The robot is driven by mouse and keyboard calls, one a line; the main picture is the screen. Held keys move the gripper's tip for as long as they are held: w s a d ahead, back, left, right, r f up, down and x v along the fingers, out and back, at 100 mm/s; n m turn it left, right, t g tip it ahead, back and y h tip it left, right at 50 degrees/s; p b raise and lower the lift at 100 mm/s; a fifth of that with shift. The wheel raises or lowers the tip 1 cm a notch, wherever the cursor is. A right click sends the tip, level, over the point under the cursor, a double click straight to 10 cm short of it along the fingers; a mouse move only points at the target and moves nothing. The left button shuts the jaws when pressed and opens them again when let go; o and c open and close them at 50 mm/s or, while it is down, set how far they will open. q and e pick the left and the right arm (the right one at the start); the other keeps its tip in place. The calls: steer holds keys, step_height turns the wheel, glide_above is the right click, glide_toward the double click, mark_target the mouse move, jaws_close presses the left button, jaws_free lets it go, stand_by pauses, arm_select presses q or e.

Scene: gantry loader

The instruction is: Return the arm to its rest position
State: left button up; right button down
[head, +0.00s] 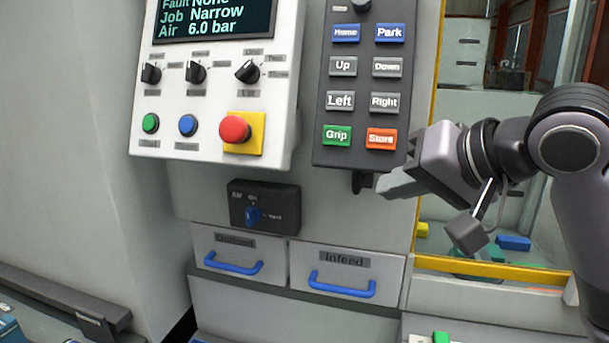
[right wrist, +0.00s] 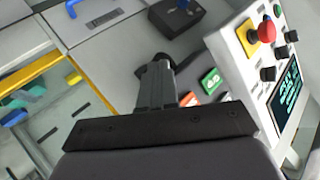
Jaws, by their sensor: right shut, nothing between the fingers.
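My right gripper (head: 385,187) is at the right in the head view, its fingers shut and empty. The fingertips are in front of the lower right edge of the dark button pendant (head: 352,95), just below its orange Store button (head: 381,139). I cannot tell whether they touch it. In the right wrist view the shut fingers (right wrist: 158,68) point towards the panel, beside the green Grip button (right wrist: 210,81). My left gripper is not in view.
A white control panel (head: 190,105) with knobs and a red stop button (head: 235,130) is left of the pendant. Below are an air valve (head: 252,215) and two drawers with blue handles, Outfeed (head: 222,240) and Infeed (head: 345,262). A yellow-framed window (head: 480,268) stands right.

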steer(key=s+d+f+n+g+h, duration=0.1)
steer(key=s+d+f, duration=0.15)
steer(key=f, duration=1.05)
steer(key=s+d+f+g+h, duration=0.1)
steer(key=s+f, duration=0.2)
steer(key=f, duration=0.9)
steer(key=s+d+f+n+g+h, duration=0.15)
steer(key=s+d+f, duration=0.25)
steer(key=s+f, duration=0.5)
steer(key=s+d+f+n+g+h, duration=0.1)
steer(key=s+d+f+g+h, duration=0.25)
steer(key=s+f, duration=0.55)
steer(key=w+a+f+t+y, duration=0.2)
steer(key=w+f+t, duration=0.2)
steer(key=f+t, duration=0.3)
steer(key=shift+a+f+t+y, duration=0.2)
steer(key=shift+t+y, duration=0.1)
steer(key=shift+t, duration=0.1)
steer(key=shift+r, duration=0.1)
